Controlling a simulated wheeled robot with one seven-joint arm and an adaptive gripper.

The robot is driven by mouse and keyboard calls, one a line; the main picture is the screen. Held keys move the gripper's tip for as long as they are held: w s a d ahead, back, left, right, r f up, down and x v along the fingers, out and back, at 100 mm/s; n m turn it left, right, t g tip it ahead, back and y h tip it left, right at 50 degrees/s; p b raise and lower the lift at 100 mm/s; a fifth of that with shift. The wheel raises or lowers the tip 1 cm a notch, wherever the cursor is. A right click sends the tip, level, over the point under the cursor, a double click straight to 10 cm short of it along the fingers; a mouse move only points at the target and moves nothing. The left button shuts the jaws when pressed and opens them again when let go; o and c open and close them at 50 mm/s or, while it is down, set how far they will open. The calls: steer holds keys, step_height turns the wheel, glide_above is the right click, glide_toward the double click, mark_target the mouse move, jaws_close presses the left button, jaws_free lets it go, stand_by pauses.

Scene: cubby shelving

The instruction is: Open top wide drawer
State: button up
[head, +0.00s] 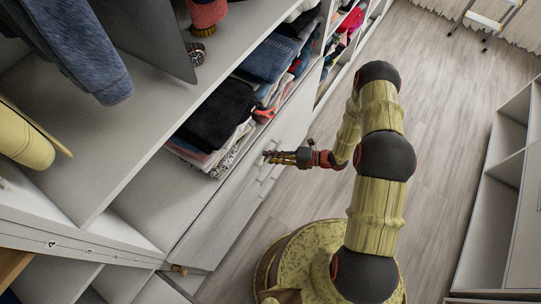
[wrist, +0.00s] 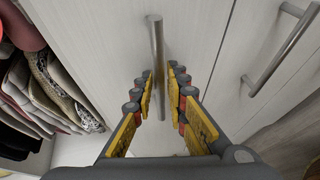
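The top wide drawer has a pale, flat front (head: 243,175) just below the shelf of folded clothes; it looks closed. Its front also shows in the wrist view (wrist: 100,45), with a straight metal bar handle (wrist: 158,50). My gripper (head: 272,156) is at this handle in the head view and hides part of it. In the wrist view my gripper (wrist: 161,74) is open, with one finger on each side of the bar. Gaps show beside the bar; I cannot tell whether either finger touches it.
A second bar handle (wrist: 280,55) is on the drawer front below. Folded clothes (head: 222,110) lie on the open shelf above. Wooden floor (head: 440,100) is clear on the right, up to another white shelving unit (head: 487,215).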

jaws_close()
stand_by(0.5)
steer(key=shift+s+d, duration=0.1)
steer(key=shift+d, duration=0.05)
